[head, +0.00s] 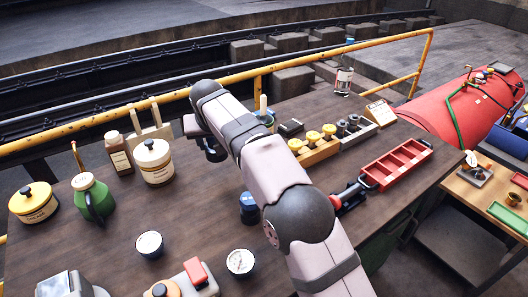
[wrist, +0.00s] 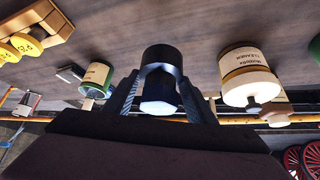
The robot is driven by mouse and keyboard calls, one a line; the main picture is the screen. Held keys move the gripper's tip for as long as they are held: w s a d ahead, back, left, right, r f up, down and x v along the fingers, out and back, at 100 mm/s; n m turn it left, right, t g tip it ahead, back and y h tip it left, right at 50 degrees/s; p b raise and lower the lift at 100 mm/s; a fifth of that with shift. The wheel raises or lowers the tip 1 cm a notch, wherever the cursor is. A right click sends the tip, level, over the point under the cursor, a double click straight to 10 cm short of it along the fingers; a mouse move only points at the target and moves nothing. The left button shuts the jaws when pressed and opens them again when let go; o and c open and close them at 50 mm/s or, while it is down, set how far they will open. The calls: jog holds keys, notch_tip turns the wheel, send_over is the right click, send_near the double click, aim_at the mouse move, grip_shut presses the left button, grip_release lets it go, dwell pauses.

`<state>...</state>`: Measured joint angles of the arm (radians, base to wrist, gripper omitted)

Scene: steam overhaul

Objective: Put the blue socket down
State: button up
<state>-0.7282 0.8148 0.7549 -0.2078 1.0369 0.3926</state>
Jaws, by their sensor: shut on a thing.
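My gripper (wrist: 160,84) is shut on a dark cylindrical piece with a pale bluish end face, the socket (wrist: 160,58), between the two fingers in the wrist view. The wooden bench top lies behind it, and I cannot tell whether it touches the wood. In the head view my gripper (head: 214,152) is low over the bench, right of the white jar, and the held socket is hidden or too small to make out. A dark blue cylinder (head: 249,209) stands on the bench, left of my arm.
The white jar (head: 153,162) and brown bottle (head: 118,155) stand left of my gripper. A wooden block with yellow knobs (head: 314,147) and a red tray (head: 399,163) lie to the right. Bare bench lies between jar and arm.

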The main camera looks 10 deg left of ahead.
jog(key=w+d+r+m+h+p, duration=0.1)
jog(key=w+d+r, duration=0.15)
jog(key=d, duration=0.45)
jog(key=w+d+r+m+p, duration=0.15)
jog(key=w+d, duration=0.25)
jog(key=d, duration=0.4)
jog(key=w+d+r+m+h+p, duration=0.1)
jog(key=w+d+r+m, duration=0.2)
jog(key=d, duration=0.4)
jog(key=d+f+h, duration=0.1)
jog(key=d, duration=1.2)
jog(key=shift+w+d+f+p, duration=0.15)
jog(key=shift+f+p, duration=0.1)
jog(key=shift+f, duration=1.15)
jog(key=shift+w+d+f+p, duration=0.1)
jog(key=shift+f+p, duration=0.1)
jog(key=shift+f, duration=1.15)
jog(key=shift+f, duration=0.1)
jog(key=shift+a+f+p, duration=0.1)
jog(key=shift+f+p, duration=0.85)
jog(key=shift+f, duration=3.95)
jog(key=shift+f, duration=0.15)
